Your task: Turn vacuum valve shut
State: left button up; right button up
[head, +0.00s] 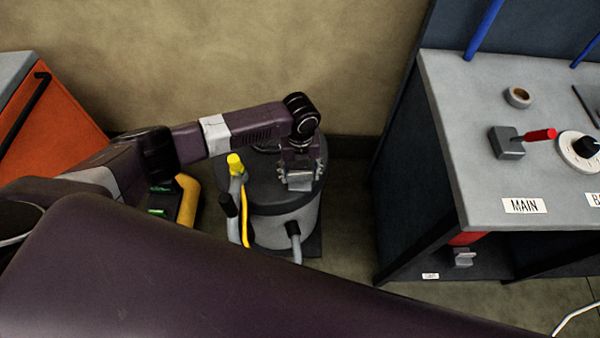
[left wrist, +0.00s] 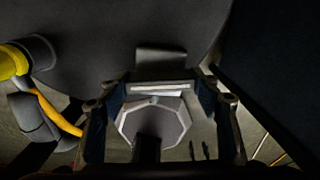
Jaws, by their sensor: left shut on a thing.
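My left gripper (head: 300,172) points down over the top of a dark-lidded grey canister (head: 283,228) on the floor. In the left wrist view, its two fingers (left wrist: 160,100) stand either side of a pale grey part (left wrist: 158,88), and the gripper is shut on it. I cannot tell whether this part is the vacuum valve's handle. A pale eight-sided piece (left wrist: 133,110) shows nearer the camera, between the fingers. A red-handled lever (head: 540,134) on a grey block sits on the bench, above a MAIN label (head: 524,205). My right gripper is not in view.
A yellow-capped grey pipe (head: 236,180) and a yellow hose (head: 246,225) stand close left of the gripper. The grey-topped bench (head: 465,130) is to the right, with a dial (head: 572,160). An orange cabinet (head: 50,140) is at the left. Floor shows between canister and bench.

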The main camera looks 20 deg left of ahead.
aim_at(300, 174)
pick_arm(q)
jog(key=shift+m, duration=0.7)
jog(key=o, duration=1.2)
jog(key=shift+c, duration=0.2)
notch_tip(300, 174, up, 12)
